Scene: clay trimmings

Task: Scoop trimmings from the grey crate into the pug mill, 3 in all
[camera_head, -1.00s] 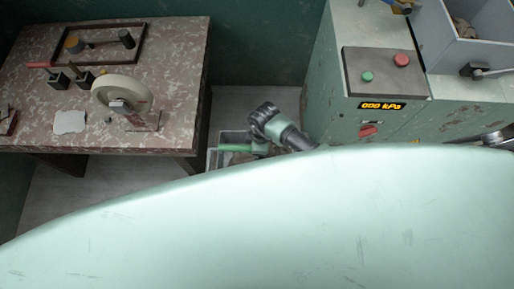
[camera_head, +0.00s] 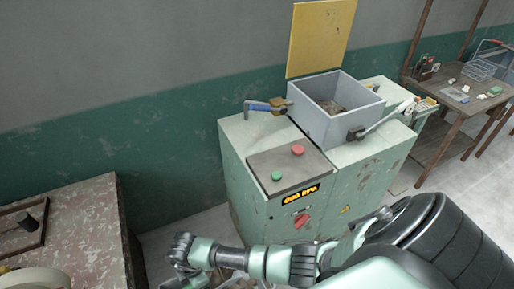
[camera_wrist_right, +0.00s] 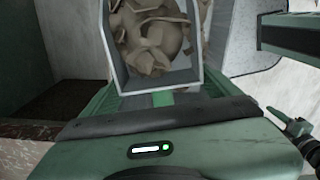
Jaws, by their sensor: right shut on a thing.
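My right gripper (camera_head: 182,252) is low in front of the pug mill (camera_head: 270,195), at the end of the arm from the right. In the right wrist view, the gripper (camera_wrist_right: 160,100) is shut on the green handle of a scoop (camera_wrist_right: 120,62). The scoop's grey pan holds a heap of pale clay trimmings (camera_wrist_right: 150,38). The mill's grey hopper (camera_head: 310,122) is open at the top, with some brownish clay (camera_head: 333,107) inside. The grey crate (camera_head: 238,283) barely shows below my arm, mostly hidden and cut off by the frame. My left gripper is out of view.
The mill's front has green and red buttons (camera_head: 297,150). A mottled table (camera_head: 85,225) stands at lower left, and a shelf table (camera_head: 455,120) at far right. A yellow panel (camera_head: 320,38) hangs behind.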

